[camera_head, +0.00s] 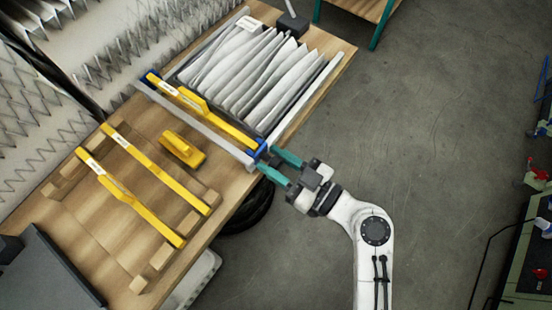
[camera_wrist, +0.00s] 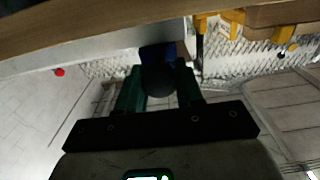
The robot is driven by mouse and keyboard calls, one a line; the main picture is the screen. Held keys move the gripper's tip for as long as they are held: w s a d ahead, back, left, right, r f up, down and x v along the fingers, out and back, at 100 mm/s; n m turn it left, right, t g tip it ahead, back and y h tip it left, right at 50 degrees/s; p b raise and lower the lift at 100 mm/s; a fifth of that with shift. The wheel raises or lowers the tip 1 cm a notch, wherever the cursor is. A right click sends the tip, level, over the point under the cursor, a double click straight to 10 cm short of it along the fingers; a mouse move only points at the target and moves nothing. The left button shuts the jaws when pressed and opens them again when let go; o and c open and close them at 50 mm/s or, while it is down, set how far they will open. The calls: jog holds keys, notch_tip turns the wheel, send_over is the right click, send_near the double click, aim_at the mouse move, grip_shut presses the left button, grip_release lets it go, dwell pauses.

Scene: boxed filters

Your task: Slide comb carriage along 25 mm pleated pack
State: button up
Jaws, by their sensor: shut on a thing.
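The comb carriage (camera_head: 218,112) is a yellow bar with blue end blocks, lying across the near end of the white pleated pack (camera_head: 250,72). The pack's folds lie between two pale side rails (camera_head: 308,98). My gripper (camera_head: 268,161), with teal fingers, is at the carriage's right end, beside the table edge. In the wrist view my fingers (camera_wrist: 158,95) are shut on a dark round knob (camera_wrist: 158,80) below a blue end block (camera_wrist: 157,53). The carriage's comb teeth are not visible from above.
Two yellow bars (camera_head: 155,165) lie on a wooden rack (camera_head: 150,268) at the left, with a small yellow block (camera_head: 183,148) beside them. A pale strip (camera_head: 200,120) runs along the carriage's near side. A dark panel (camera_head: 45,270) is at lower left.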

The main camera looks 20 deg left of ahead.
grip_shut()
jog(key=shift+w+d+f+b, duration=0.15)
jog(key=shift+w+d+b, duration=0.1)
jog(key=shift+w+b, duration=0.3)
jog(key=w+d+b, duration=0.3)
jog(key=w+b, duration=0.4)
jog(key=w, duration=0.3)
jog(key=w+d+b, duration=0.4)
jog(key=w+b, duration=0.4)
jog(key=w, duration=0.2)
jog(key=w+d+b, duration=0.4)
jog(key=w+b, duration=0.4)
jog(key=w, duration=0.1)
jog(key=shift+w, duration=0.4)
jog(key=o, duration=0.9)
grip_release()
jog(key=shift+a, duration=0.1)
jog(key=shift+o, duration=0.2)
